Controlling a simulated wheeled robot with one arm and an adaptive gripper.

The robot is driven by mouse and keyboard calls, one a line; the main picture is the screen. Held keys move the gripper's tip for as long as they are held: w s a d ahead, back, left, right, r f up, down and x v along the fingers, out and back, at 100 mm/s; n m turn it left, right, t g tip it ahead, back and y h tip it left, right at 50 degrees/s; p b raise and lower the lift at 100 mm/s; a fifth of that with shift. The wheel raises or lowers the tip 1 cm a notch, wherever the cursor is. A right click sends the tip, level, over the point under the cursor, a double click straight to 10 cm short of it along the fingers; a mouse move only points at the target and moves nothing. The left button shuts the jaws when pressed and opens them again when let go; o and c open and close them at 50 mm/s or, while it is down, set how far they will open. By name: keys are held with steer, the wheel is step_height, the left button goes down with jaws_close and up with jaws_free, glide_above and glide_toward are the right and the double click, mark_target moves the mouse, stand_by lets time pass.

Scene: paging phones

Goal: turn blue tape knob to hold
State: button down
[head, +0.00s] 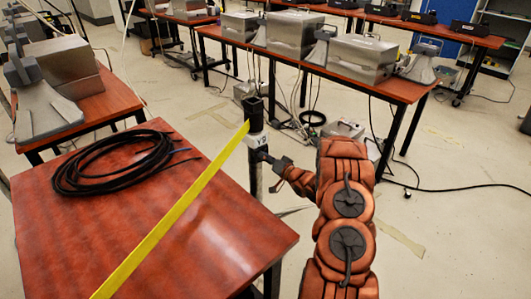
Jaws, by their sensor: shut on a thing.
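A dark upright post (255,113) with a white label (257,140) stands at the right edge of the near red table. A long yellow tape (180,205) runs from the post down to the lower left, across the table. My gripper (266,158) is at the right side of the post, just below the label, shut on the small tape knob there. The knob is mostly hidden by the fingers, and its blue colour and setting cannot be made out. My orange arm comes in from the lower right.
A coil of black cable (115,165) lies on the near red table (235,240). A long table (398,88) with metal boxes and grey phones is behind. Loose cables lie on the floor. Open floor (450,215) is on the right.

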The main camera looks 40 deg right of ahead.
steer(key=shift+m+p, duration=0.3)
steer(key=shift+m, duration=0.2)
steer(key=c, duration=1.2)
jaws_free()
steer(key=shift+s, duration=0.1)
steer(key=s+d, duration=0.1)
steer(key=s, duration=1)
steer(key=shift+s+d, duration=0.35)
